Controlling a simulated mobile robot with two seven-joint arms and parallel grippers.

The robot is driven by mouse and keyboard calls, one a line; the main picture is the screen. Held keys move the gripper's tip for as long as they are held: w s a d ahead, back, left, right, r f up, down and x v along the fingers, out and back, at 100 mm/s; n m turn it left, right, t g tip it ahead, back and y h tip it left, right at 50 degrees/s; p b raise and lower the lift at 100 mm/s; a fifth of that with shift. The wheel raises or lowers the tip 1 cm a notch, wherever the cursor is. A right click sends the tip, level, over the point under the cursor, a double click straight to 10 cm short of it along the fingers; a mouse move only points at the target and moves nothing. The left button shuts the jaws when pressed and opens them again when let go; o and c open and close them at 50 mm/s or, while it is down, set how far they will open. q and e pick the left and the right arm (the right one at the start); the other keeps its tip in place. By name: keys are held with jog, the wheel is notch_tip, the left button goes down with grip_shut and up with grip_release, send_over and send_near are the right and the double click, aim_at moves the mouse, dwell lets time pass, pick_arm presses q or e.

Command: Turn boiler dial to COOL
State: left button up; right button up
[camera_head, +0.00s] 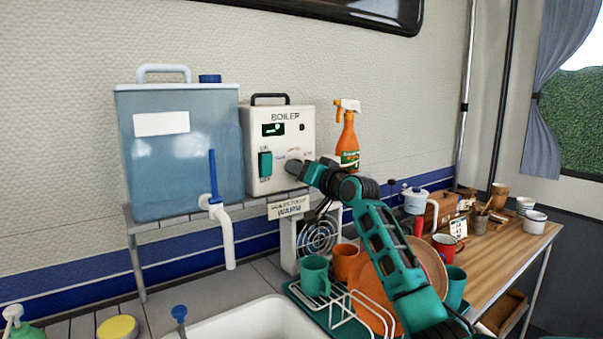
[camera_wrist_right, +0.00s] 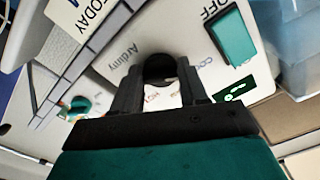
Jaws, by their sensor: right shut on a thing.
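The white boiler (camera_head: 281,133) stands on a narrow shelf against the wall, with a dark display and a green switch (camera_head: 265,163) on its front. My right gripper (camera_head: 297,167) reaches the lower right of this front. In the right wrist view its dark fingers are shut on the dial (camera_wrist_right: 158,66), which shows as a dark round shape between the fingertips. Part of a "COOL" label is beside the right finger, and "HOT" shows between the fingers. The dial's pointer cannot be made out. My left gripper is out of view.
A blue water tank (camera_head: 180,165) stands close left of the boiler, and an orange spray bottle (camera_head: 347,138) to its right. Below are a sink (camera_head: 265,322) and a dish rack (camera_head: 345,312) with cups and plates. A wooden table (camera_head: 510,250) holds mugs at right.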

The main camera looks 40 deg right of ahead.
dwell(0.4)
jog(key=o, duration=1.1)
jog(key=shift+c, duration=0.2)
jog(key=s+a+b, duration=0.1)
jog(key=s, duration=1.2)
jog(key=shift+a, duration=0.2)
